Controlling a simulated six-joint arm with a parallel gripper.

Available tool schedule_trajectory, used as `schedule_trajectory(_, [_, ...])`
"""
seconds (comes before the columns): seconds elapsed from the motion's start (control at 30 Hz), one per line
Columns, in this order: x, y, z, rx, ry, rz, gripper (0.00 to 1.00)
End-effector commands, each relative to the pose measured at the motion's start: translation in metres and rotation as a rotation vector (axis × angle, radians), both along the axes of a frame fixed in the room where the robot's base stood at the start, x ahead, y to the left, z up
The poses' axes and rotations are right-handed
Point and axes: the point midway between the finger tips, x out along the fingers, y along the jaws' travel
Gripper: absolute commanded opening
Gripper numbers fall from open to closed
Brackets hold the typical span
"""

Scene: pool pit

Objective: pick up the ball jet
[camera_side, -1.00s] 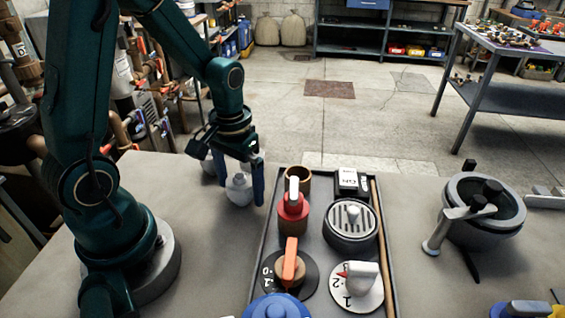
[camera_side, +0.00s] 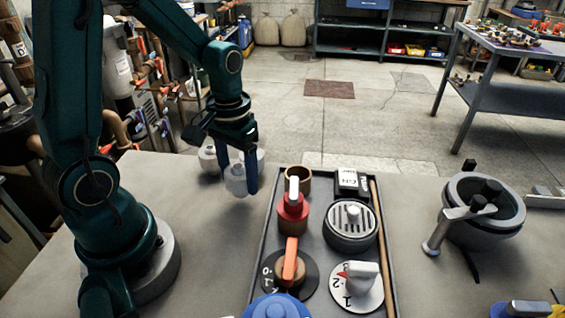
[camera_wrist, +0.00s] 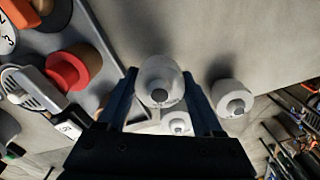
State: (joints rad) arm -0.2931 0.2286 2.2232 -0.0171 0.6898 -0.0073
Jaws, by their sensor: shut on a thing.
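The ball jet, a rounded whitish-grey fitting (camera_side: 236,181), is between the two blue fingers of my gripper (camera_side: 237,176). My gripper is shut on it and holds it above the grey bench top. In the wrist view the ball jet (camera_wrist: 160,78) sits between the fingertips, with a dark hole in its face. A second whitish fitting (camera_side: 208,156) stands on the bench behind it and shows in the wrist view (camera_wrist: 231,96). A third pale fitting (camera_wrist: 177,122) is partly hidden by my gripper in the wrist view.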

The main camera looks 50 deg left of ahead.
Motion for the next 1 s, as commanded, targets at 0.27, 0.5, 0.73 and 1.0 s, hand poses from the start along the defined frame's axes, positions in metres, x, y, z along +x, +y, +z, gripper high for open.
schedule_trajectory(0.27, [-0.017, 0.025, 0.035, 0.003, -0.005, 0.010, 0.14])
schedule_trajectory(0.5, [-0.043, 0.059, 0.060, 0.002, -0.004, 0.011, 0.14])
schedule_trajectory(0.73, [-0.060, 0.083, 0.078, 0.002, -0.002, 0.006, 0.14])
schedule_trajectory(1.0, [-0.069, 0.093, 0.086, 0.000, -0.001, 0.000, 0.14])
